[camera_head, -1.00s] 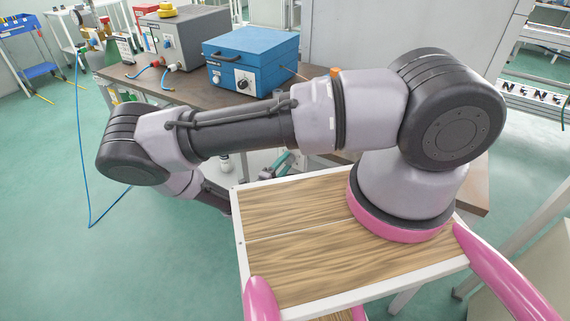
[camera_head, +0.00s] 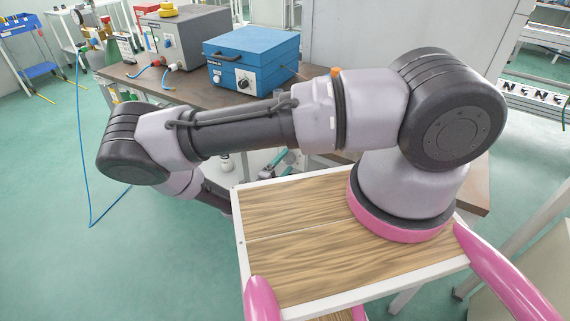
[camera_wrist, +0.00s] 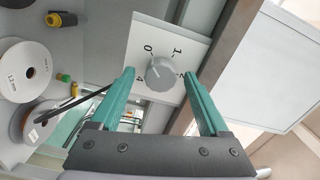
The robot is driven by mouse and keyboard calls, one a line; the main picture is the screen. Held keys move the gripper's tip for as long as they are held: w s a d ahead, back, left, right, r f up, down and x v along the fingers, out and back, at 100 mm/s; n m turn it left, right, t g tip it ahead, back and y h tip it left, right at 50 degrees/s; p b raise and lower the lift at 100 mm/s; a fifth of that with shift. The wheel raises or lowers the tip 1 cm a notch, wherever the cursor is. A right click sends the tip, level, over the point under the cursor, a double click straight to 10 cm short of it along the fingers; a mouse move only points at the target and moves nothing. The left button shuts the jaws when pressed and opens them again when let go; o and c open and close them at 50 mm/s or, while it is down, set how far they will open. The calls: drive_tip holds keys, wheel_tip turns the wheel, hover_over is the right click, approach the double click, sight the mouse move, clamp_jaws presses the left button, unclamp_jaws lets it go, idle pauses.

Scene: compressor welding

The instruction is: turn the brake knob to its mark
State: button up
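In the wrist view a round grey knob (camera_wrist: 160,73) sits on a white dial plate (camera_wrist: 168,42) with printed numbers; 0, 1 and 4 can be read. Part of the scale is hidden by my right-hand finger. Where the knob points is too small to tell surely. My gripper (camera_wrist: 158,75) is open, its two teal fingers showing on either side of the knob. I cannot tell whether the fingertips reach around the knob or stop short of it. In the head view the wrist is mostly hidden behind the wooden top, and the knob cannot be made out.
In the wrist view, wire spools (camera_wrist: 22,72) and a yellow-black item (camera_wrist: 60,19) stand at left; a pale panel (camera_wrist: 270,70) is at right. In the head view a blue box (camera_head: 250,58) and a grey unit (camera_head: 187,40) stand on the workbench (camera_head: 190,97).

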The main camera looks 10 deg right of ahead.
drive_tip(key=v, duration=1)
drive_tip(key=shift+s+a, duration=0.25)
drive_tip(key=shift+s, duration=0.05)
drive_tip(key=shift+r, duration=0.15)
drive_tip(key=w+d+r+m+g+y, duration=0.15)
drive_tip(key=r+m+g, duration=0.35)
drive_tip(key=r+m, duration=0.5)
drive_tip(key=w+d+r+m+g+y, duration=0.1)
drive_tip(key=r+m+g+y, duration=0.25)
drive_tip(key=r+m, duration=0.7)
drive_tip(key=w+d+r+m+g+y, duration=0.1)
drive_tip(key=d+r+m+g+y, duration=0.1)
drive_tip(key=r+m+g, duration=0.65)
drive_tip(key=s+d+r+m+t+y, duration=0.2)
drive_tip(key=s+d+r+m+t, duration=0.1)
drive_tip(key=r+m, duration=0.4)
drive_tip(key=s+d+r+m+t+y, duration=0.3)
drive_tip(key=r+m, duration=0.5)
drive_tip(key=r, duration=0.3)
drive_tip(key=s+d+r+m+t+y, duration=0.2)
drive_tip(key=s+d+r+m+t, duration=0.2)
drive_tip(key=r+m, duration=0.3)
drive_tip(key=shift+r+m+t+y, duration=0.3)
drive_tip(key=shift+r+t+y, duration=0.1)
drive_tip(key=shift+r+t, duration=0.4)
